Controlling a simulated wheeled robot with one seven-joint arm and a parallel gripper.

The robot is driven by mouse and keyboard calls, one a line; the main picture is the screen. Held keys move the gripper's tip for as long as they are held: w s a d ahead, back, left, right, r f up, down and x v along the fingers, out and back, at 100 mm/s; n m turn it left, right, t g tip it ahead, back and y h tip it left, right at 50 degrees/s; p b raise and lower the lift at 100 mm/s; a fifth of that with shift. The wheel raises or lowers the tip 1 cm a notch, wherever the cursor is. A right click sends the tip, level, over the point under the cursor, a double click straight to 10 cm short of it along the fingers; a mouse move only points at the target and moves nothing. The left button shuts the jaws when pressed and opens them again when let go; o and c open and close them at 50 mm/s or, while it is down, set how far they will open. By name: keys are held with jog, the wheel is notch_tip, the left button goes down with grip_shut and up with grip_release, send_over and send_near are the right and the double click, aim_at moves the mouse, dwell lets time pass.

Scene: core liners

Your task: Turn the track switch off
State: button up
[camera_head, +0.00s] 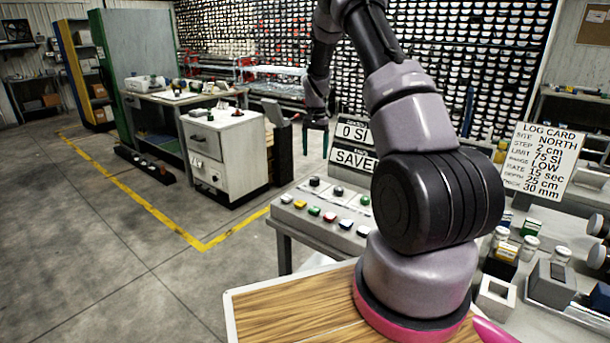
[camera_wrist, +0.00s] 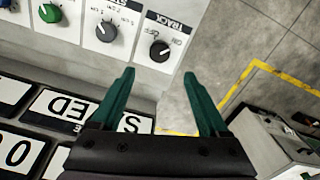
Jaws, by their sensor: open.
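The track switch is a round black knob (camera_wrist: 160,51) under a black TRACK label on a pale panel in the wrist view. Small OFF and ON marks sit beside it; I cannot tell surely which one its pale pointer line faces. In the head view it is the black knob (camera_head: 314,181) at the left end of the back row. My gripper (camera_wrist: 158,73) is open, its two teal fingers apart and empty, with the knob showing just beyond the gap between the tips. In the head view my gripper (camera_head: 316,156) hangs above and behind the panel's left end.
Several coloured buttons line the front of the panel (camera_head: 285,214). Display signs (camera_head: 353,132) stand behind it. A grey cabinet (camera_head: 225,155) stands left, across open floor.

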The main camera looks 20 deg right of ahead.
aim_at(315, 178)
notch_tip(315, 178, down, 10)
jog(key=shift+r, duration=0.1)
dwell(0.4)
grip_shut()
